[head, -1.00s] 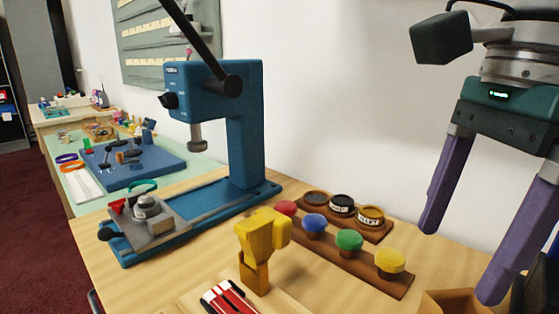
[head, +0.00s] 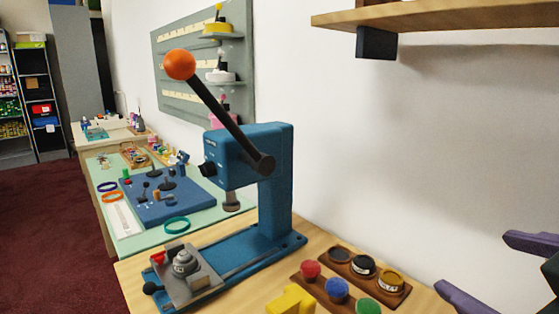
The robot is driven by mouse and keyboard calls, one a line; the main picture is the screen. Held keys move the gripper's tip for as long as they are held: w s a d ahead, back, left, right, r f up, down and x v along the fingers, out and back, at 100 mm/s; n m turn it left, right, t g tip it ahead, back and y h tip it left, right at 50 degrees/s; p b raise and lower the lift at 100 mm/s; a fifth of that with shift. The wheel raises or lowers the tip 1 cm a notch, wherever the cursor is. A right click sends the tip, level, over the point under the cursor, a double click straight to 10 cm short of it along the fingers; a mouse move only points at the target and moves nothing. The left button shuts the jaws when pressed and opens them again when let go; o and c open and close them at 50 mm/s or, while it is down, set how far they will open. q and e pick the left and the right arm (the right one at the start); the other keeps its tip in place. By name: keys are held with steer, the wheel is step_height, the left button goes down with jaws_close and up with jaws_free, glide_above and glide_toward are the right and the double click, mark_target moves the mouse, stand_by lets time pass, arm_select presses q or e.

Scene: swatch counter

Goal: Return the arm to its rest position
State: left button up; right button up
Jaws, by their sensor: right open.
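My right gripper (head: 490,272) shows at the right edge of the head view. The rest of my right arm is out of the picture. My left gripper is not in view.
A blue press (head: 277,200) with an orange-knobbed lever (head: 180,64) stands on the counter. Right of it are a rack of dark jars (head: 362,267), coloured knobs (head: 337,290) and a yellow object (head: 291,301). A wooden shelf (head: 440,16) overhangs at upper right.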

steer(key=s+f+m+g+y+p, duration=0.1)
steer(key=s+f+m+g, duration=0.1)
steer(key=s+f+g, duration=0.45)
steer(key=s+f+m+g+p, duration=0.1)
steer(key=s+f+m+g, duration=0.15)
steer(key=s, duration=0.75)
arm_select(q)
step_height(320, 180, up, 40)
steer(key=p, duration=3.7)
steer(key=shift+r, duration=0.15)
arm_select(e)
step_height(320, 180, up, 38)
steer(key=shift+s+a+n, duration=0.2)
steer(key=shift+a+n, duration=0.1)
steer(key=shift+n, duration=0.05)
steer(key=shift+f, duration=0.1)
